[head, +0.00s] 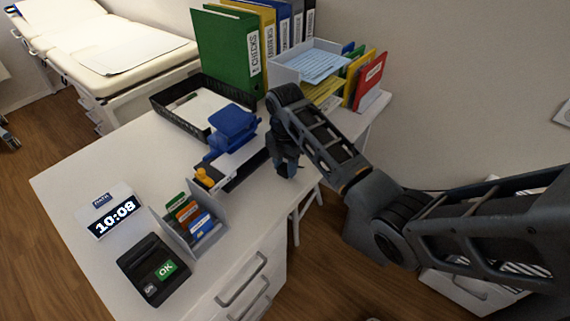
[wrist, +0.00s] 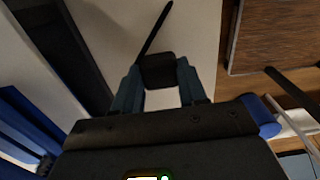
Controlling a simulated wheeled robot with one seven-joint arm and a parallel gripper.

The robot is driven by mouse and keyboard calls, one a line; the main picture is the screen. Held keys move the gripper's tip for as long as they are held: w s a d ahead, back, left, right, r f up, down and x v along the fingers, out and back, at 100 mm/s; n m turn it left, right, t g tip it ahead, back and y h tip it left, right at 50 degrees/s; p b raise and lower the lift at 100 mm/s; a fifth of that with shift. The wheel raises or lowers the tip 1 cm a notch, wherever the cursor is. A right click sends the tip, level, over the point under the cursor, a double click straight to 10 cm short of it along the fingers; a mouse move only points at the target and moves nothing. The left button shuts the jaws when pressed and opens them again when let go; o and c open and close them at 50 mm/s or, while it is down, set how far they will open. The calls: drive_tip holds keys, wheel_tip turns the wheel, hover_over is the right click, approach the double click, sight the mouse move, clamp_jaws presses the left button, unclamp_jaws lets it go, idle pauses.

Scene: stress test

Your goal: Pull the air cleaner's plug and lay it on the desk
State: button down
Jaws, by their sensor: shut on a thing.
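My gripper (head: 287,168) is over the right edge of the white desk (head: 75,185), beside the black and white tray with the blue stapler. In the wrist view my gripper (wrist: 159,78) is shut on a small dark block, the plug (wrist: 158,66). A thin black cord runs up from the plug. Pale desk surface shows behind it; I cannot tell whether the plug touches it. In the head view the plug is too small and dark to make out. A white slatted unit, perhaps the air cleaner (head: 525,268), stands low at the right, mostly hidden by my arm.
A clock (head: 108,215), a card holder (head: 205,240) and a black terminal (head: 150,270) stand nearer. The left desk corner is clear.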

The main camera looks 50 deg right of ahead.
drive_tip(key=shift+f, duration=0.35)
drive_tip(key=c, duration=0.5)
unclamp_jaws()
drive_tip(key=shift+c, duration=0.2)
drive_tip(key=shift+r+b, duration=0.3)
drive_tip(key=shift+r, duration=3.6)
